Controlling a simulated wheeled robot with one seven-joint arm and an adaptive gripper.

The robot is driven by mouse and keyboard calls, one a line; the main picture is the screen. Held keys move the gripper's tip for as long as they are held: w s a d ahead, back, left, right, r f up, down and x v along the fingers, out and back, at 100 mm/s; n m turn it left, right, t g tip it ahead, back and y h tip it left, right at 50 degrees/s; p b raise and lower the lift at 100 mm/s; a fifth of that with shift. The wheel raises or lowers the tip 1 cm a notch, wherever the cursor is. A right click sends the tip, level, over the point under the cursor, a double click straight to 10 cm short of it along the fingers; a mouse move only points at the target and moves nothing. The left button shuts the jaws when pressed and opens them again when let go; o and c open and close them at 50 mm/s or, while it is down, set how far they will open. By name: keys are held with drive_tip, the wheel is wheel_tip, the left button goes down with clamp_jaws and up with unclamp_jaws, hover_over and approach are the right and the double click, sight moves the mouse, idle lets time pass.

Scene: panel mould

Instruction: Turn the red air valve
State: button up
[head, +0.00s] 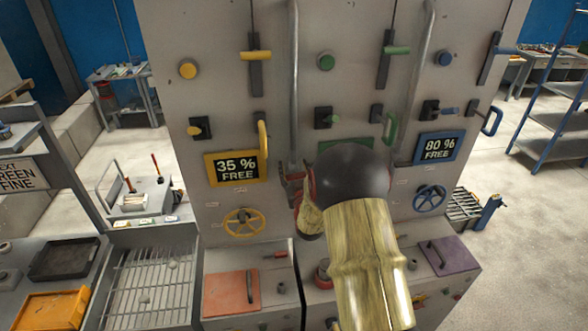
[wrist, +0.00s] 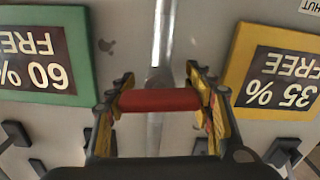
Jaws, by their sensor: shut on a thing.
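The red air valve (wrist: 160,100) shows in the wrist view as a red bar lying across a grey vertical pipe. My gripper (wrist: 159,78) is shut on it, with one finger at each end of the bar. In the head view my dark wrist and yellowish arm cover most of the valve, and only small bits of red show beside them. My gripper (head: 308,217) is partly visible there, low on the panel by the left pipe.
The grey panel carries a yellow 35 % sign (head: 236,168), a blue 80 % sign (head: 439,147), and a green 60 % sign (wrist: 45,55). A yellow handwheel (head: 244,223) and a blue handwheel (head: 430,198) flank my arm. Levers and knobs stick out above.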

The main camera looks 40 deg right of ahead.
drive_tip(key=c, duration=0.5)
drive_tip(key=m+b, duration=0.1)
drive_tip(key=b, duration=0.3)
drive_tip(key=shift+f+b, duration=0.2)
drive_tip(key=shift+b, duration=0.1)
drive_tip(key=shift+c, duration=0.2)
drive_tip(key=shift+r+m+b, duration=0.15)
drive_tip(key=shift+m+b, duration=0.15)
drive_tip(key=shift+b, duration=0.25)
drive_tip(key=o, duration=1.3)
drive_tip(key=v, duration=1.2)
drive_tip(key=shift+d, duration=0.1)
